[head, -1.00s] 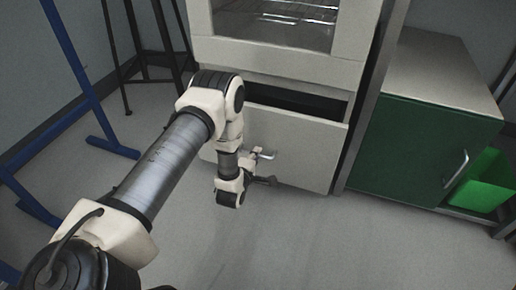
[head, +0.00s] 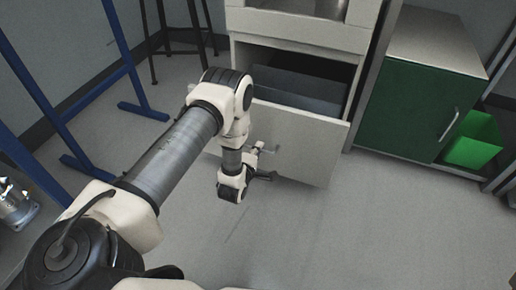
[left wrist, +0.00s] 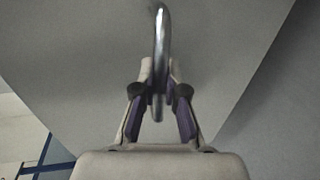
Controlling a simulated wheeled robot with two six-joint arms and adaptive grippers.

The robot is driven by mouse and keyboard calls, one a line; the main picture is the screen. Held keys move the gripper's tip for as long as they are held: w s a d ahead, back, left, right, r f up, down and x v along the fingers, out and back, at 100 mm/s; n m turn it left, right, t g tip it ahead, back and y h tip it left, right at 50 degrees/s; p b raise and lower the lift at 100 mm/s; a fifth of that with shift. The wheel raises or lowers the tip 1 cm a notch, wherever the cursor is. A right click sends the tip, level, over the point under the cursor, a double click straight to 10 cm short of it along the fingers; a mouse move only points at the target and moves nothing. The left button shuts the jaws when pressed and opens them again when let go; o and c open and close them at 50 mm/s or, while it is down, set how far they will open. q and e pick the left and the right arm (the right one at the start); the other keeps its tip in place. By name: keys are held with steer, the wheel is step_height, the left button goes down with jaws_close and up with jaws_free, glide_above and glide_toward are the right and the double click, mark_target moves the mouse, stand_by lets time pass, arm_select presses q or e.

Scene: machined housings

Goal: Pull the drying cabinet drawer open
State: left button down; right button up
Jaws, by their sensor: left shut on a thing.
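The drying cabinet (head: 300,33) stands at the top middle of the head view. Its drawer (head: 309,147) is pulled partly out, with a dark gap showing behind its pale front panel. My left gripper (head: 266,151) is at the drawer front in the head view, partly hidden by its own wrist. In the left wrist view, my left gripper (left wrist: 159,100) is shut on the drawer's curved metal handle (left wrist: 162,35), which runs between its fingers. The drawer front (left wrist: 215,65) fills much of that view. My right gripper is in neither view.
A green-doored cabinet (head: 405,110) stands to the right, with a bright green bin (head: 474,140) beside it. A blue metal frame (head: 62,105) and a dark stand are at the left. The grey floor (head: 330,235) in front of the drawer is clear.

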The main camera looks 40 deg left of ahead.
arm_select(q)
steer(key=shift+s, duration=0.2)
steer(key=c, duration=1.2)
jaws_free()
steer(key=v, duration=1.2)
